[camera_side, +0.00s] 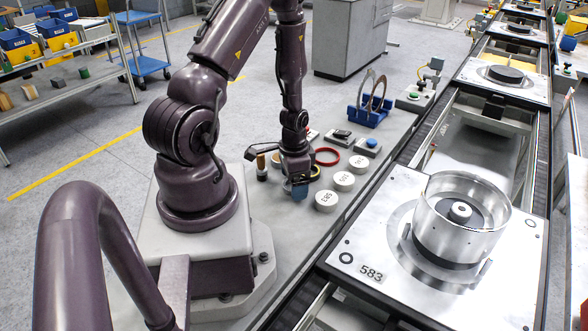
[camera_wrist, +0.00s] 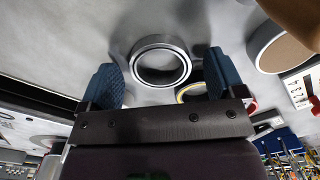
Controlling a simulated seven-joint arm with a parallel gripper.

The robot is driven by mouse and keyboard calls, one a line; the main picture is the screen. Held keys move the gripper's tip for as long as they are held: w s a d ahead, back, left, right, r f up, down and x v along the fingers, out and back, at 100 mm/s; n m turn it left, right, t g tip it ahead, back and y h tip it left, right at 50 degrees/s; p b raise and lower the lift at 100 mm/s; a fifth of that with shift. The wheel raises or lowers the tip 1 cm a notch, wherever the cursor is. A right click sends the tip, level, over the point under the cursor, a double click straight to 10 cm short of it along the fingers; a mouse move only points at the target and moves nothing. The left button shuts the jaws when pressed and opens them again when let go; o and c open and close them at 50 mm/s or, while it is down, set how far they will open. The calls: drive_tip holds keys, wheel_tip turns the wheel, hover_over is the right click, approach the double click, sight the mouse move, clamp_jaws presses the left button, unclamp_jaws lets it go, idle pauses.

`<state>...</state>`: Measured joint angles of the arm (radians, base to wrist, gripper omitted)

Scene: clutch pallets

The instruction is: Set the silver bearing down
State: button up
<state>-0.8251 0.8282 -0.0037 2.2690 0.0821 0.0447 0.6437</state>
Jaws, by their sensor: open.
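The silver bearing (camera_wrist: 137,64), a shiny ring with an open middle, shows in the wrist view. It appears to lie flat on the grey bench top (camera_wrist: 218,25). My gripper (camera_wrist: 163,74) is open, with one blue fingertip on each side of the bearing and a narrow gap to it on both sides. In the side view my gripper (camera_side: 299,188) is low over the bench beside my base, and the bearing cannot be made out there.
Close by are a yellow ring (camera_side: 315,172), a red ring (camera_side: 327,151), white discs (camera_side: 326,200) and a wooden-handled tool (camera_side: 261,162). A blue rack (camera_side: 367,117) stands farther back. On the right, a conveyor carries pallet 583 (camera_side: 335,283) with a large silver drum (camera_side: 449,243).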

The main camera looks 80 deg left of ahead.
wheel_tip(320, 180, up, 12)
drive_tip(key=w+d+r+t, duration=0.2)
drive_tip(key=d+r, duration=0.6)
drive_tip(key=r, duration=0.1)
drive_tip(key=w+d+r+m+t+y, duration=0.1)
drive_tip(key=w+d+r+t, duration=0.1)
drive_tip(key=d+r, duration=0.5)
wheel_tip(320, 180, up, 3)
drive_tip(key=shift+d, duration=0.35)
drive_tip(key=shift+t+h, duration=0.5)
drive_tip(key=shift+t, duration=0.2)
drive_tip(key=s+d+r, duration=0.1)
drive_tip(key=d, duration=0.1)
drive_tip(key=s+d+r, duration=0.2)
drive_tip(key=shift+d+r, duration=0.2)
drive_tip(key=shift+r, duration=0.05)
drive_tip(key=shift+c, duration=0.3)
drive_tip(key=shift+s+d+r, duration=0.15)
drive_tip(key=shift+s+d, duration=0.1)
drive_tip(key=c, duration=0.3)
